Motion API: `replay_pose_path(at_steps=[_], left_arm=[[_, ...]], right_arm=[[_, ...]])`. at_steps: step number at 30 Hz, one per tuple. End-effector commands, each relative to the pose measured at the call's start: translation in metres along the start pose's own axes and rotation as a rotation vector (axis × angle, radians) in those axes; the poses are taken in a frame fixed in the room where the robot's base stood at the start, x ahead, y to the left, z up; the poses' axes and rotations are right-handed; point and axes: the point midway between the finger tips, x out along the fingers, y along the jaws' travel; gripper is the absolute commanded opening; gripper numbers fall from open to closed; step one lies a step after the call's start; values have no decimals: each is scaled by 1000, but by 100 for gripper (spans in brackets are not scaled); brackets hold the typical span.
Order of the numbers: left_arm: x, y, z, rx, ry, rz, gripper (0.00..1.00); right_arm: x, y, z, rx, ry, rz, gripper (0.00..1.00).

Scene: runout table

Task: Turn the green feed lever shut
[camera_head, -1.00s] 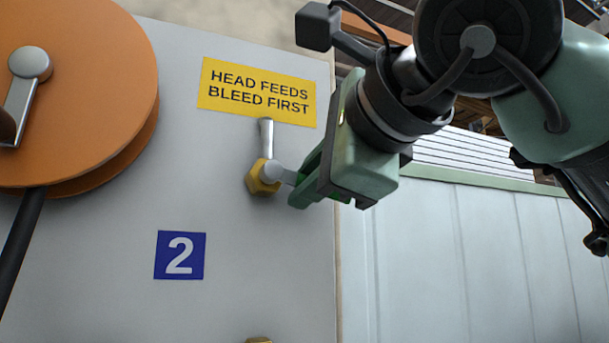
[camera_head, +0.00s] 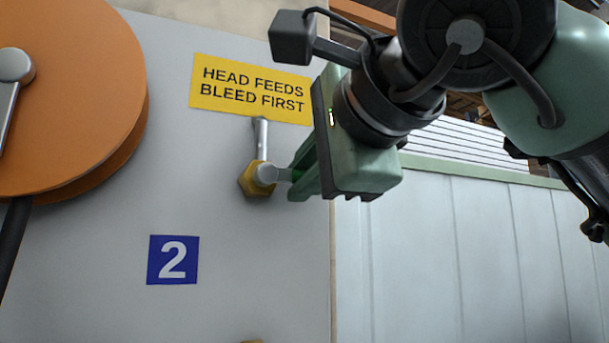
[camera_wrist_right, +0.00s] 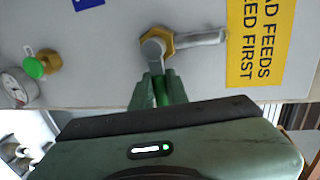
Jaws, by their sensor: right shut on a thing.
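The feed valve has a brass hex nut (camera_head: 250,181) on the grey panel, with a grey hub in front of it. Its lever (camera_wrist_right: 161,91) points right from the hub in the head view, about level. My right gripper (camera_head: 302,173) is shut on this lever, its fingers on both sides of it. Green shows between the fingertips (camera_wrist_right: 158,92) in the wrist view. The fingers hide most of the lever's handle. My left gripper is not in view.
A silver pipe (camera_head: 260,139) runs up from the nut towards the yellow sign (camera_head: 249,89). An orange reel (camera_head: 70,100) stands at the left. The wrist view shows a green knob (camera_wrist_right: 35,68) and a gauge (camera_wrist_right: 17,87).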

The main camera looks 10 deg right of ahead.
Motion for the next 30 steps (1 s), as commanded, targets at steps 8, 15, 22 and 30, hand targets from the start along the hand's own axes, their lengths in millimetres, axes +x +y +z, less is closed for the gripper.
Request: replay_pose_path(at_steps=[8, 15, 22, 30], left_arm=[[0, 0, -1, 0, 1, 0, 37], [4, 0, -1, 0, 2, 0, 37], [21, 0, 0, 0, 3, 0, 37], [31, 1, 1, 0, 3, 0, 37]], right_arm=[[0, -1, 0, 0, 0, -2, 37], [-5, 0, 0, 1, 1, -2, 37], [-42, 2, 0, 0, 0, -6, 37], [-75, 0, 1, 0, 0, -4, 37]])
